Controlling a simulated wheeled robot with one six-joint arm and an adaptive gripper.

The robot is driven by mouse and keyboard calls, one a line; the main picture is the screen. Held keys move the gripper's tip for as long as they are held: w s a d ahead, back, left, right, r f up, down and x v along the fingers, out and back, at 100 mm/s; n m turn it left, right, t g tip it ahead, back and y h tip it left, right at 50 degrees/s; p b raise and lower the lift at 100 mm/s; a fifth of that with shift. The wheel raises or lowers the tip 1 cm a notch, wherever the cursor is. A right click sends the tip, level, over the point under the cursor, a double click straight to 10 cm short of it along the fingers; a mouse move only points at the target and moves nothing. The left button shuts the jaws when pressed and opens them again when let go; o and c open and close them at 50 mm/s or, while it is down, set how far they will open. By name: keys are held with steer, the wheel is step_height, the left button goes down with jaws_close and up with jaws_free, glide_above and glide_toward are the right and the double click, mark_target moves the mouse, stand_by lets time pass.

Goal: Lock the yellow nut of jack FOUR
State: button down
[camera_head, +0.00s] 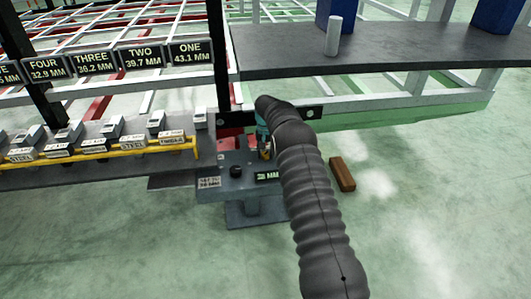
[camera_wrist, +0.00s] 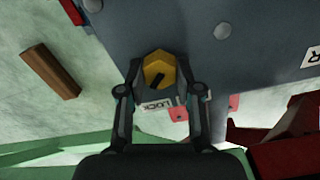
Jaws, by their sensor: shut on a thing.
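The yellow nut (camera_wrist: 152,63) is a hexagon with a dark slot mark, in the upper middle of the wrist view. My gripper (camera_wrist: 161,75) is shut on it, with one finger on each side. A white label reading LOCK (camera_wrist: 158,105) shows just below the nut, between the fingers. In the head view my gripper (camera_head: 264,146) is mostly hidden behind my dark arm, with a bit of yellow below it at the grey jack stand (camera_head: 250,207). The jack's number is not readable on this stand. A sign reading FOUR 32.9 MM (camera_head: 44,70) hangs at the left.
Signs THREE, TWO and ONE (camera_head: 189,52) hang beside it. A grey shelf with several labelled blocks and a yellow rail (camera_head: 125,149) runs along the left. A brown block (camera_head: 342,174) lies on the floor right of my arm. A dark deck (camera_head: 400,48) spans the upper right.

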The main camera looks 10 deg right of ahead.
mark_target(266, 153)
stand_by(0.5)
steer(key=c, duration=0.8)
jaws_free()
steer(key=shift+r, duration=0.1)
step_height(266, 153, up, 12)
steer(key=shift+f, duration=0.1)
